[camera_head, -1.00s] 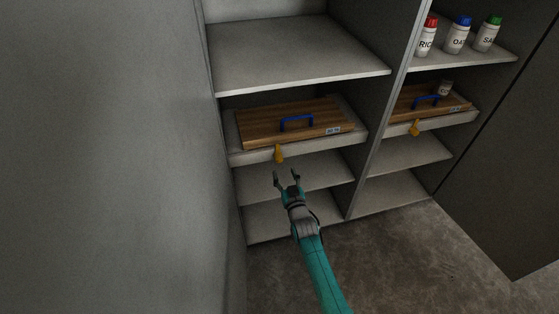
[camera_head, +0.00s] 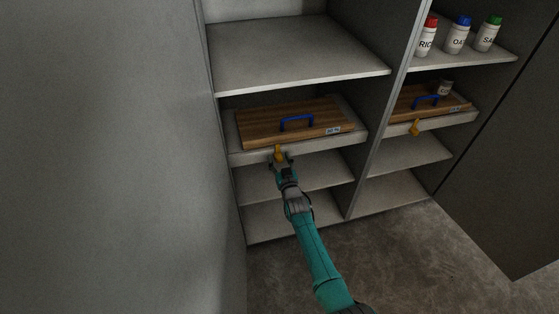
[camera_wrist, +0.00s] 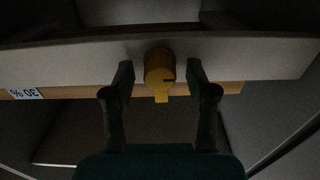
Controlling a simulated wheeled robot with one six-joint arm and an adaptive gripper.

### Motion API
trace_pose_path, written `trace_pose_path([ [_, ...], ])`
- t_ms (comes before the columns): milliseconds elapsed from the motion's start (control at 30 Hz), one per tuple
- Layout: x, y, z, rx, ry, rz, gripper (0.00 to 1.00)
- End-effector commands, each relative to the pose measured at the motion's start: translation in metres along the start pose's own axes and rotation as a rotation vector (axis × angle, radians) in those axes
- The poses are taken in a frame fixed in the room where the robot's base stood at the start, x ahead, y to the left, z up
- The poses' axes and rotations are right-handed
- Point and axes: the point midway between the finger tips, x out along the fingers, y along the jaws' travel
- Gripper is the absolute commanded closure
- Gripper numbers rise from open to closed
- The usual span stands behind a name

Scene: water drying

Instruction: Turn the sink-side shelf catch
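A yellow catch (camera_head: 278,152) sits on the front edge of the left shelf (camera_head: 345,141), below a wooden board (camera_head: 262,125) with a blue handle (camera_head: 297,121). A second yellow catch (camera_head: 416,127) is on the right shelf's front edge. My gripper (camera_head: 280,160) is at the left catch. In the wrist view the catch (camera_wrist: 160,72) lies between the two spread fingers of my gripper (camera_wrist: 160,75), with a gap on each side. Its tab points down in that view. In the head view the gripper hides the catch's lower part.
The right shelf holds another wooden board (camera_head: 447,104) with a blue handle and a small cup (camera_head: 445,88). Jars with red (camera_head: 427,38), blue and green lids stand above it. A grey wall (camera_head: 110,150) is close on the left. The lower shelves look empty.

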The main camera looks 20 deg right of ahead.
Motion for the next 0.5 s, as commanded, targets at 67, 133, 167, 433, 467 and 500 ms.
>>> trace_pose_path([
  [67,-0.0001,0.0000,0.0000,0.000,0.000,0.000,0.60],
  [133,-0.0001,0.0000,0.0000,0.000,0.000,0.000,0.78],
  [167,-0.0001,0.0000,0.0000,0.000,0.000,0.000,0.85],
  [433,-0.0002,0.0000,-0.0001,0.006,0.000,0.000,1.00],
  [467,-0.0002,0.0000,-0.0001,0.010,0.000,0.000,1.00],
  [500,-0.0002,0.0001,-0.0001,0.017,0.000,0.000,1.00],
])
